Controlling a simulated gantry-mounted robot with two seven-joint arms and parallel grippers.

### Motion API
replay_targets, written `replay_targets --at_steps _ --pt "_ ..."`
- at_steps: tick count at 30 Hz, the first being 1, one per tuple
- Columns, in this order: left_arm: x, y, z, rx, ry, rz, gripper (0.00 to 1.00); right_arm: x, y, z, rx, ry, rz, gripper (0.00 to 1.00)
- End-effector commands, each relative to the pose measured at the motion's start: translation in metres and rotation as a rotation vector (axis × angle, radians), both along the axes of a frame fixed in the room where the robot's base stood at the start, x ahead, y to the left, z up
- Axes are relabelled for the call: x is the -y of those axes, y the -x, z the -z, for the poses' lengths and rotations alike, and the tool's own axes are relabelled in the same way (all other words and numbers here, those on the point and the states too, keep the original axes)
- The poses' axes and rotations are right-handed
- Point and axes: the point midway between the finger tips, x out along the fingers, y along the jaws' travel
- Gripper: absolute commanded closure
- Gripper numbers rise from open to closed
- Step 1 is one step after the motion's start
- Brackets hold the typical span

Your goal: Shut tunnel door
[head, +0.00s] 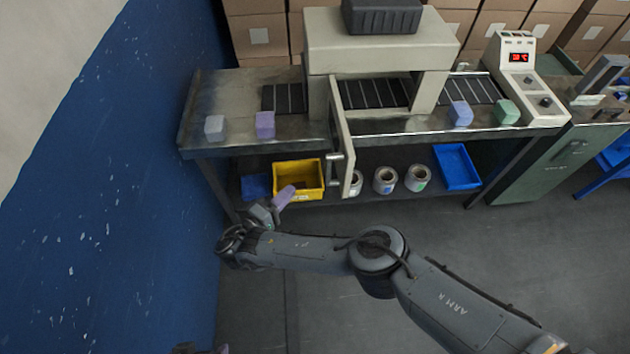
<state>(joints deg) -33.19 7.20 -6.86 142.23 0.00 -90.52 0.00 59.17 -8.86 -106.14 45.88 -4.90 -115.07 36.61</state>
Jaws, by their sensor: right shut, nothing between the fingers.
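The tunnel door (341,139) is a pale panel standing open, swung out from the front of the cream tunnel machine (380,47) toward me. Its bar handle (334,163) faces left. The tunnel mouth behind it shows a dark roller conveyor. My right gripper (287,194) is shut and empty, with its purple fingers pointing up and right. It appears left of the door and lower than the handle, apart from it. A purple tip (222,349) at the bottom edge seems to be part of my left gripper; the rest is out of frame.
Lilac and green blocks (461,113) and grey and purple blocks (265,124) sit on the steel bench. A yellow bin (299,178), white rolls (385,180) and a blue tray (456,166) lie on the lower shelf. A blue wall (120,190) bounds the left.

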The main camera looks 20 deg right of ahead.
Motion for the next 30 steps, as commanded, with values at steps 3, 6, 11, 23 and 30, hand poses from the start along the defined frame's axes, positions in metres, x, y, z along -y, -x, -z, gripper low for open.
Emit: replay_targets --at_steps 3,6,11,23,30 --pt "0.001 0.0 0.022 0.0 0.003 -0.002 0.0 0.021 -0.014 0.008 0.001 0.001 0.002 1.0" --pt "0.001 0.0 0.034 -0.002 0.006 -0.004 0.0 0.036 -0.024 0.007 0.0 0.0 0.002 1.0" --pt "0.003 0.0 0.038 -0.006 0.011 -0.007 0.0 0.058 -0.034 0.0 -0.001 0.0 0.0 1.0" --pt "0.002 0.0 0.03 -0.001 0.008 -0.005 0.0 0.088 -0.027 0.0 -0.003 0.0 -0.001 1.0" --pt "0.0 0.0 0.03 -0.002 0.0 0.0 0.0 0.089 -0.027 0.001 -0.002 -0.001 -0.001 1.0"
